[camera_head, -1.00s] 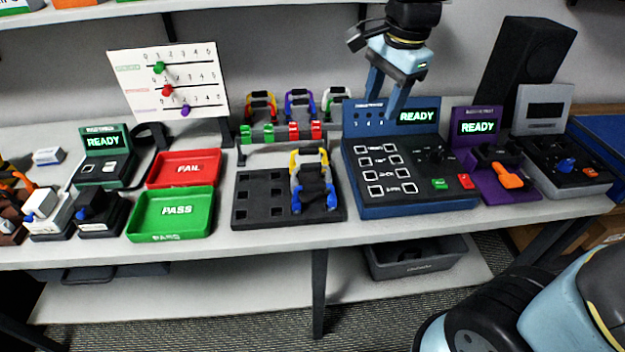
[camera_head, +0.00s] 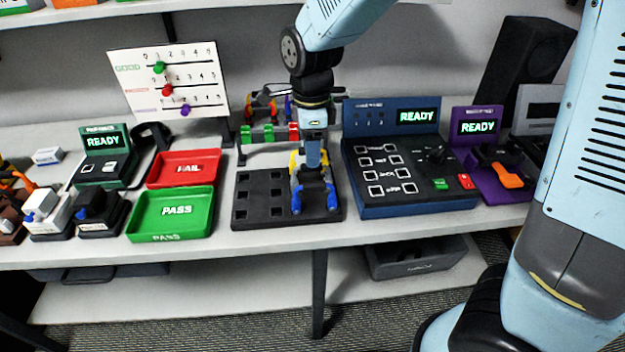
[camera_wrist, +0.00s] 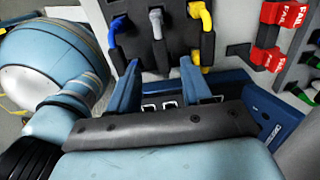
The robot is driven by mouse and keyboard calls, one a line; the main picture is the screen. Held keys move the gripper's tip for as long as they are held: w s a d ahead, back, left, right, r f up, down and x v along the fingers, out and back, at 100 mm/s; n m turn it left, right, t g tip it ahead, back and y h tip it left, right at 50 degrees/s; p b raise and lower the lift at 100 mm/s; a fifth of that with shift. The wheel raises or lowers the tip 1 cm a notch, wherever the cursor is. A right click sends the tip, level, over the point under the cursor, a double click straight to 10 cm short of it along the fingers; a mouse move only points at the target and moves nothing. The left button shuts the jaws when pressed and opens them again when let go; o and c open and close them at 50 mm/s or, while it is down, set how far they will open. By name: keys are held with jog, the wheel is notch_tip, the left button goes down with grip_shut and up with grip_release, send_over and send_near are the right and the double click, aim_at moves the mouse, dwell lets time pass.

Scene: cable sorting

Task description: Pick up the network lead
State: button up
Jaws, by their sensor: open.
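A set of leads with yellow, grey and blue ends (camera_head: 296,158) sits on the right part of a black holder block (camera_head: 243,206). In the wrist view a blue plug (camera_wrist: 118,28), a grey plug (camera_wrist: 156,20) and a yellow plug (camera_wrist: 205,18) stand side by side in a black holder. I cannot tell which is the network lead. My gripper (camera_head: 313,188) is over these leads and partly hides them. In the wrist view its open fingers (camera_wrist: 160,68) stand apart, the grey plug beyond the gap between them. I see nothing gripped.
A blue tester (camera_head: 400,205) reading READY stands to the right, a purple one (camera_head: 478,160) beyond it. A red FAIL tray (camera_head: 160,178) and green PASS tray (camera_head: 143,233) lie left. A rack with green and red clips (camera_head: 270,133) stands behind; my arm partly hides it.

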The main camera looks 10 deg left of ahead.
aim_at(311, 170)
jog(key=shift+w+f, duration=0.2)
jog(key=shift+f, duration=3.5)
grip_shut()
